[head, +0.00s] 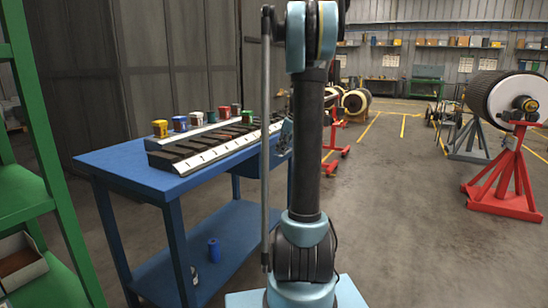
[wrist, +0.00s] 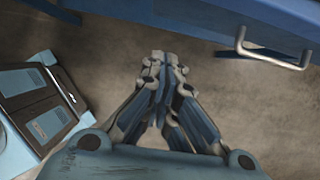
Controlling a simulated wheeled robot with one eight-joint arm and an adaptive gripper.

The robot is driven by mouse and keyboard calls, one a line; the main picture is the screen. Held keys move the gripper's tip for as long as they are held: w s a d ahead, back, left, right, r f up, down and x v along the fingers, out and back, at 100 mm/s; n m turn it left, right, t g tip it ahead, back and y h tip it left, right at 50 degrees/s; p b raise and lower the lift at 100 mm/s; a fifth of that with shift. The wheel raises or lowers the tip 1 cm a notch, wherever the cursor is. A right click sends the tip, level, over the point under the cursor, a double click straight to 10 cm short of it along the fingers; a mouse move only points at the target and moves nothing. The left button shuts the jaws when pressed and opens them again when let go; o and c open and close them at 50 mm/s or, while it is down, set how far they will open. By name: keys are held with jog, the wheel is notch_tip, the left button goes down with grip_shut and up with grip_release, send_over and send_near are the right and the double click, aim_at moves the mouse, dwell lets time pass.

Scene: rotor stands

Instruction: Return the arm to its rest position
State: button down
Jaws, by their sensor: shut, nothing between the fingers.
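My arm stands upright in the middle of the head view, its dark link and light-blue joints in front of the blue workbench's right end. My gripper (wrist: 163,75) shows in the wrist view with its fingertips together and nothing between them. It points down over bare concrete floor, apart from the workbench. In the head view I cannot make out the gripper's fingers; the arm leaves the top of the picture.
The blue workbench (head: 120,163) carries a long dark rack (head: 215,143) and several coloured cans (head: 180,123). Its edge and a metal handle (wrist: 270,57) are close in the wrist view. Green shelving (head: 28,205) stands left. A red rotor stand (head: 505,178) is at right. The central floor is clear.

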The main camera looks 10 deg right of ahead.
jog(key=s+a+n+h, duration=0.1)
jog(key=s+a+n, duration=0.25)
jog(key=s, duration=0.45)
jog(key=s+a+n, duration=0.2)
jog(key=s+n, duration=0.3)
jog(key=s, duration=0.2)
jog(key=s+a+n+h, duration=0.1)
jog(key=s+a+n, duration=0.25)
jog(key=s, duration=0.45)
jog(key=s+f+n, duration=0.6)
jog(key=s+n, duration=0.1)
jog(key=s, duration=0.2)
jog(key=s+f+n+h, duration=0.1)
jog(key=s+f+n, duration=0.5)
jog(key=s, duration=0.4)
jog(key=shift+s+a+f+n+g, duration=0.2)
jog(key=shift+s+f+n+g, duration=0.1)
jog(key=shift+n, duration=0.3)
